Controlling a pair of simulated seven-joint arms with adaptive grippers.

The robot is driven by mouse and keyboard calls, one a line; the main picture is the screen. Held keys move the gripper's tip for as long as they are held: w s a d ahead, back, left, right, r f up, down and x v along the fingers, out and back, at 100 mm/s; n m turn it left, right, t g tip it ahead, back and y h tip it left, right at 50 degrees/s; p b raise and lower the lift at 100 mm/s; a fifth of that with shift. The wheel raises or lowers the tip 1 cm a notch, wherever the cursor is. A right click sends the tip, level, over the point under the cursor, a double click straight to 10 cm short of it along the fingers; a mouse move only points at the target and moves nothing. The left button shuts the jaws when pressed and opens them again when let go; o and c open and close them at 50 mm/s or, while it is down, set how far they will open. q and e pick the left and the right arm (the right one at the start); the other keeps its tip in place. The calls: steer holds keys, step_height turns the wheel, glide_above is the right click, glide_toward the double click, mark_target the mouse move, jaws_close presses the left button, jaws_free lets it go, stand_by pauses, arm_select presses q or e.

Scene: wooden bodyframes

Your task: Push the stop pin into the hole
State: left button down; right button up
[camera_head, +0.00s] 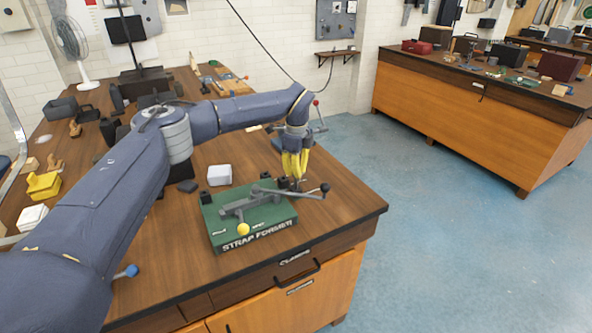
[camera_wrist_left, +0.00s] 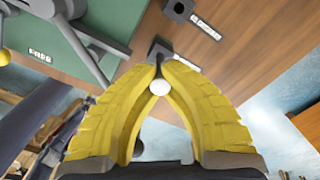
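The green strap former (camera_head: 215,234) lies near the bench's front right corner, with a grey lever ending in a dark ball (camera_head: 325,187). My left gripper (camera_head: 298,177) points down just behind the lever at the base's right rear. In the left wrist view its yellow fingers (camera_wrist_left: 160,66) come together around a white round knob (camera_wrist_left: 160,88), which seems to be the head of the stop pin. The pin's shaft is hidden by the fingers. A small dark block (camera_wrist_left: 156,50) sits right at the fingertips. Whether the pin touches it cannot be told. My right gripper is not in view.
A second dark block with a hole (camera_wrist_left: 179,9) stands on the wood beside a label. A yellow ball knob (camera_head: 243,229) is at the base's front. A white box (camera_head: 219,174) stands behind the base. The bench's right edge is close to the gripper.

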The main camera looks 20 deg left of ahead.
arm_select(q)
steer(key=shift+f, duration=0.15)
steer(key=c, duration=2.1)
jaws_free()
steer(key=o, duration=0.6)
step_height(320, 180, up, 12)
